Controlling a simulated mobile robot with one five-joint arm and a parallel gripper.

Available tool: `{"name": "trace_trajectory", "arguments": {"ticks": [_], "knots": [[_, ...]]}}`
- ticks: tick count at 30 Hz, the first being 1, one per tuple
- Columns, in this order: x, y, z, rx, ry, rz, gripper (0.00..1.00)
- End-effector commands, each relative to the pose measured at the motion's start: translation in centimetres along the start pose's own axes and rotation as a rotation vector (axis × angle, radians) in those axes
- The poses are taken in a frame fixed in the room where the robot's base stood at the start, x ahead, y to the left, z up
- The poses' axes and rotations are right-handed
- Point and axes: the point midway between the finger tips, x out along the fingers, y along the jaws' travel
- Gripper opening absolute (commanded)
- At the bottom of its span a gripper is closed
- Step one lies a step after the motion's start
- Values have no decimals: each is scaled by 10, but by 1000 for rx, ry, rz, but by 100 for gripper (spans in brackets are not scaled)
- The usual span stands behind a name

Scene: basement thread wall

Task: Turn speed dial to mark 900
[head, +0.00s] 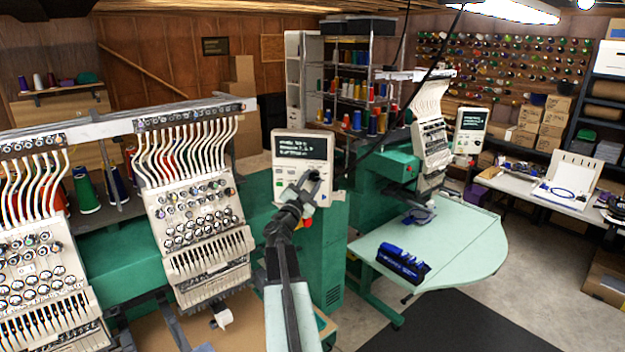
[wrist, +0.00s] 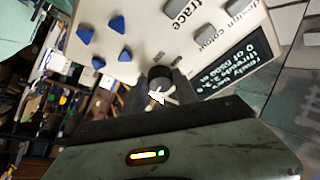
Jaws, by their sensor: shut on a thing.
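The speed dial (wrist: 159,73) is a small dark round knob on the cream control panel (wrist: 262,22), which appears rotated in the wrist view. My gripper (wrist: 158,88) is shut on the dial, with one dark finger on each side of it. A pale pointer shape shows by the fingers. The dial's scale marks are hidden or too small to read, so I cannot tell its setting. In the head view my gripper (head: 312,180) is at the lower part of the control panel (head: 293,143) and hides the dial there.
The panel's dark screen (wrist: 232,78) and blue arrow buttons (wrist: 87,36) are close to my gripper. In the head view, embroidery heads (head: 195,205) stand to the left. A pale green table (head: 455,240) with a dark blue object (head: 403,262) is at the right.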

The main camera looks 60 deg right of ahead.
Motion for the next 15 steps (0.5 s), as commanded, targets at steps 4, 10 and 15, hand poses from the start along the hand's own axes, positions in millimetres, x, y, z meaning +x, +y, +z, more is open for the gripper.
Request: {"name": "trace_trajectory", "arguments": {"ticks": [4, 10, 15], "knots": [[1, -1, -1, 56, 2, 23, 0], [0, -1, -1, 96, 3, 40, 0], [0, -1, 0, 108, 3, 45, 0]]}}
